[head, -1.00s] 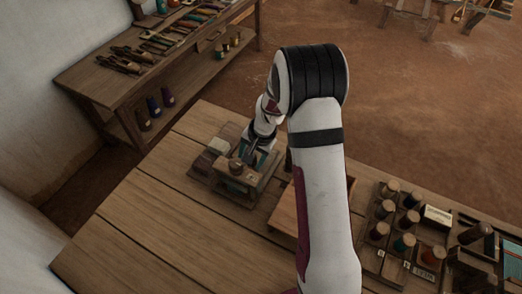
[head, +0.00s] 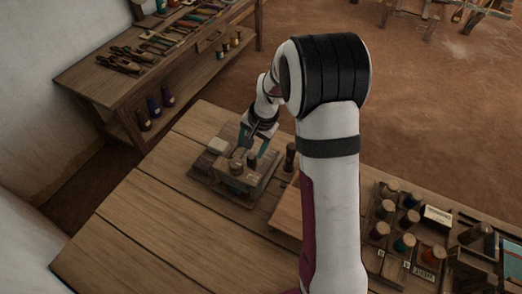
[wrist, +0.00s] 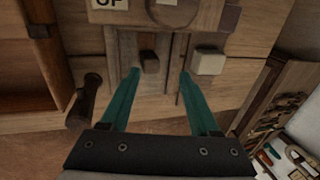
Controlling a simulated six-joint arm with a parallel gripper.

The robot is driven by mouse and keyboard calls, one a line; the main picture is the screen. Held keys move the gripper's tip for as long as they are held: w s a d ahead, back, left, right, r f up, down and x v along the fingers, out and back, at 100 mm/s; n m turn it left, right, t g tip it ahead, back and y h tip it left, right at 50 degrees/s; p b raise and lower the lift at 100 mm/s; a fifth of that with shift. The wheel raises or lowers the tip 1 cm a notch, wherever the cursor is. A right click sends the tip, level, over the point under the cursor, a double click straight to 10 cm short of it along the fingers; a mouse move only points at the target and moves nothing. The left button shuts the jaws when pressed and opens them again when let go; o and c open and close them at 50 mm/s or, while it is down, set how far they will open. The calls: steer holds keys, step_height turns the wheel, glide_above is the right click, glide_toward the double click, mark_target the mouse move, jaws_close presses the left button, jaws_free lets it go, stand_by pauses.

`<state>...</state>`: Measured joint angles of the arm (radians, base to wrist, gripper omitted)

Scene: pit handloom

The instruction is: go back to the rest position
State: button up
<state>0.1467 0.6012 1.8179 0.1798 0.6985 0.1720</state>
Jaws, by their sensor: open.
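My gripper (head: 256,143) is above the back edge of the wooden table (head: 150,225), over a small wooden fixture (head: 237,180). In the wrist view my gripper (wrist: 160,75) shows two teal fingers spread apart with nothing held between them. A small dark block (wrist: 150,62) of the fixture lies below and between the fingertips in that view. My arm hides part of the table in the head view.
A shallow wooden tray (head: 287,215) is right of the fixture, partly behind my arm. A dark peg (head: 290,157) stands near it. Several spools (head: 379,230) stand at the right. A tool bench (head: 150,75) is at the back left. The table's front left is clear.

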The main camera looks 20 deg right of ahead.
steer(key=shift+r, duration=0.45)
steer(key=s+a+r+n, duration=0.1)
steer(key=s+a+r, duration=0.2)
steer(key=s+r, duration=0.65)
steer(key=s+a+r+n+g, duration=0.1)
steer(key=s, duration=0.9)
steer(key=s+a+r+n+g, duration=0.1)
steer(key=s+r, duration=0.1)
steer(key=s, duration=0.9)
steer(key=shift+s+a, duration=0.15)
steer(key=shift+s, duration=0.1)
